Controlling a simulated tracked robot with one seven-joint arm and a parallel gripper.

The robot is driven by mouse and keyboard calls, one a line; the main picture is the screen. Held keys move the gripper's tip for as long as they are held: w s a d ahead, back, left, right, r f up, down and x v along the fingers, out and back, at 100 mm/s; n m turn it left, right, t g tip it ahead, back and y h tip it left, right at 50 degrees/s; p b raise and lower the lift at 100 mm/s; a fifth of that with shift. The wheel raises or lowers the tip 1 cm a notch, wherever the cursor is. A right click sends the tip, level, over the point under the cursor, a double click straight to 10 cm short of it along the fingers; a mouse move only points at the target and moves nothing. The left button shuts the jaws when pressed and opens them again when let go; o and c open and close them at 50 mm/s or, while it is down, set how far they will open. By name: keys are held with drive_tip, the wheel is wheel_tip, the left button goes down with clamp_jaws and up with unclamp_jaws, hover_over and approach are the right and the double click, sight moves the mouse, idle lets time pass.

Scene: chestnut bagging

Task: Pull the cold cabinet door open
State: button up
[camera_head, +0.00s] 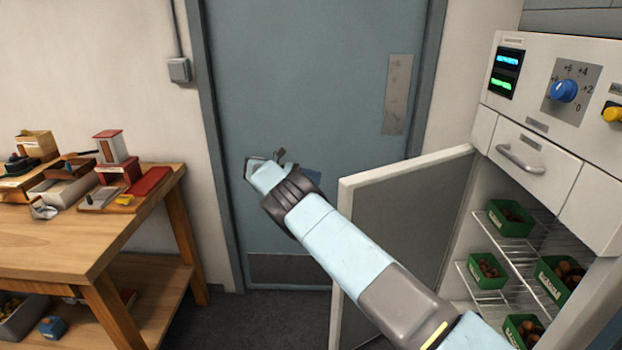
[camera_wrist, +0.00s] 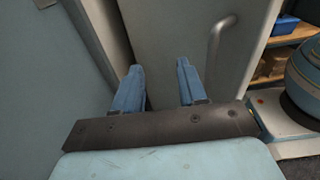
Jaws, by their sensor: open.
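The cold cabinet door (camera_head: 402,225) stands swung wide open to the left in the head view, its grey inner panel and pale edge showing. My gripper (camera_wrist: 160,77) is open and empty, its two blue fingers parted in the wrist view. In that view a pale door face (camera_wrist: 172,38) lies beyond the fingers, with an upright bar handle (camera_wrist: 215,50) to the right of them, not between them. In the head view my arm reaches past the door, and its end is at the upper left of the door; the fingers are mostly hidden there.
The cabinet (camera_head: 485,205) shows wire shelves with several green boxes of chestnuts. Above are a closed drawer (camera_head: 535,160) and a control panel with a blue knob (camera_head: 563,90). A wooden workbench (camera_head: 60,235) stands left. A closed blue room door (camera_head: 300,80) is behind my arm.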

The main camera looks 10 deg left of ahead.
drive_tip(key=shift+w+a, duration=0.3)
drive_tip(key=shift+c, duration=0.2)
